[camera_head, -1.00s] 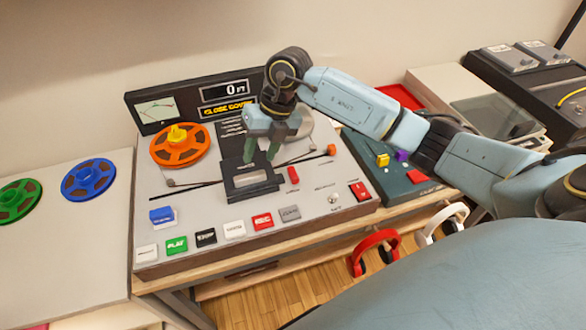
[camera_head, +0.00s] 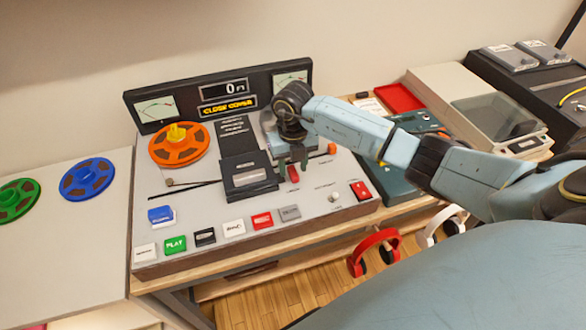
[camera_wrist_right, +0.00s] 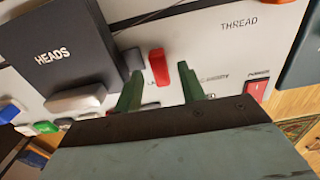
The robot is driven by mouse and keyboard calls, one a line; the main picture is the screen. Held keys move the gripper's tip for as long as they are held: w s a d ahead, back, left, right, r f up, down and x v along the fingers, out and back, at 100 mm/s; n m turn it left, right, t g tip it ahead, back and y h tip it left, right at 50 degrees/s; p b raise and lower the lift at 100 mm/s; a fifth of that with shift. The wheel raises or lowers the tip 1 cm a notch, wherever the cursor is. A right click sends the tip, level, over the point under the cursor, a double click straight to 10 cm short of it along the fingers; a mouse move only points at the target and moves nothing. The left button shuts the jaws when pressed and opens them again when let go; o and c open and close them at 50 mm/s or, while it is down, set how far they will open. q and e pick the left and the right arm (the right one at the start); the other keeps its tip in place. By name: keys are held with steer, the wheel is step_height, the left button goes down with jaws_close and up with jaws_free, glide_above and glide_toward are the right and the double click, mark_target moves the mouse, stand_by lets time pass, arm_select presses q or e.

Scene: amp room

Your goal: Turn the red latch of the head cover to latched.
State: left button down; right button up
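The head cover (camera_head: 238,144) is a black hinged panel lying over the middle of the tape deck; it also shows in the right wrist view, marked HEADS (camera_wrist_right: 62,40). The red latch (camera_head: 293,174) stands just right of the cover. In the right wrist view the red latch (camera_wrist_right: 159,68) points roughly along the fingers, between the two green fingertips. My right gripper (camera_head: 292,163) is open above the latch, with a gap on each side of it in the wrist view (camera_wrist_right: 158,85). Contact cannot be told. My left gripper is out of view.
The deck (camera_head: 200,245) has a row of coloured buttons along its front, an orange reel (camera_head: 180,150) at left and a display (camera_head: 228,108) reading CLOSE COVER. A red rocker switch (camera_head: 361,190) sits right of the latch. A dark green box (camera_head: 385,180) adjoins the deck.

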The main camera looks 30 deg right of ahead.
steer(key=shift+f, duration=0.7)
jaws_close()
